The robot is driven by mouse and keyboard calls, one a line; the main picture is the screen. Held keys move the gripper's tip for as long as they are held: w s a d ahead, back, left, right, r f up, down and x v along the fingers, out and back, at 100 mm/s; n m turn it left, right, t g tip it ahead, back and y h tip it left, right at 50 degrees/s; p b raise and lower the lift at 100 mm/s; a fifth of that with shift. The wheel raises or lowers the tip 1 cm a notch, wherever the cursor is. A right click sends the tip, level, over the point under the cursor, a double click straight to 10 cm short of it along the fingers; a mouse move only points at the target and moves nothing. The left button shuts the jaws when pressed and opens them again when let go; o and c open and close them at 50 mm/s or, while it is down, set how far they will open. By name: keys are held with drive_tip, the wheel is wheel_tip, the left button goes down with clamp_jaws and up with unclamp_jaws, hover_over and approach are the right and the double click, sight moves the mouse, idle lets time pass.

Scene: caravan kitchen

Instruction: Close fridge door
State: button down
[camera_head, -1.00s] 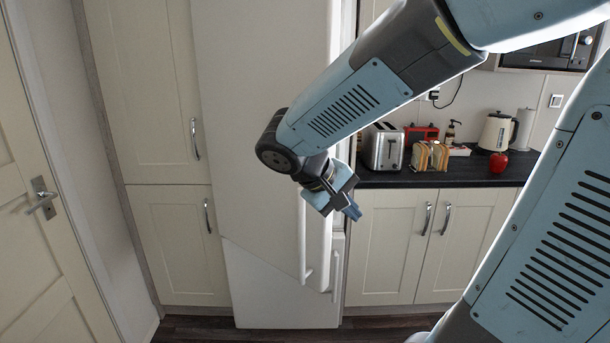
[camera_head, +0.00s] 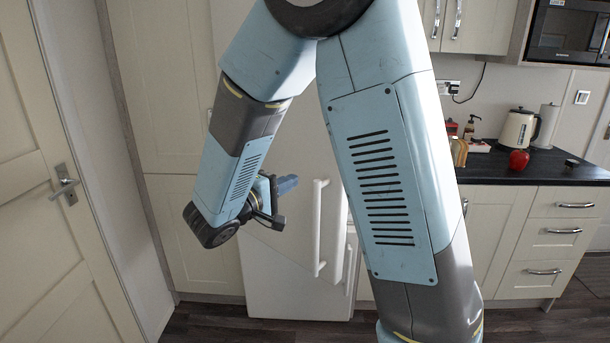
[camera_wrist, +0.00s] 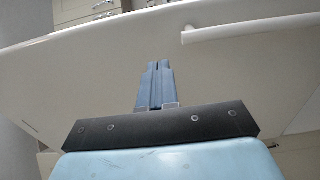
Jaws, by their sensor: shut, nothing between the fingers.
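The white fridge door (camera_head: 285,150) stands partly open; its lower edge slants out over the closed lower door (camera_head: 290,285). Its long white handle (camera_head: 318,225) is near its right edge. My arm hides much of the door. My gripper (camera_head: 290,184) is shut and empty, in front of the door's outer face, left of the handle. In the wrist view the blue fingers (camera_wrist: 157,85) are together and point along the pale door (camera_wrist: 75,85), with the handle (camera_wrist: 255,27) at upper right. I cannot tell whether they touch the door.
Cream cupboards (camera_head: 160,100) stand left of the fridge, and a room door (camera_head: 50,250) is at far left. At right, a dark worktop (camera_head: 510,170) carries a kettle (camera_head: 519,129) and a red apple (camera_head: 518,159). Dark floor (camera_head: 215,325) shows in front.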

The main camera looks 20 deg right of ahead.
sight(329, 163)
drive_tip(key=x, duration=1.3)
drive_tip(key=shift+w+d, duration=0.1)
drive_tip(key=shift+d, duration=0.1)
drive_tip(key=shift+w, duration=0.1)
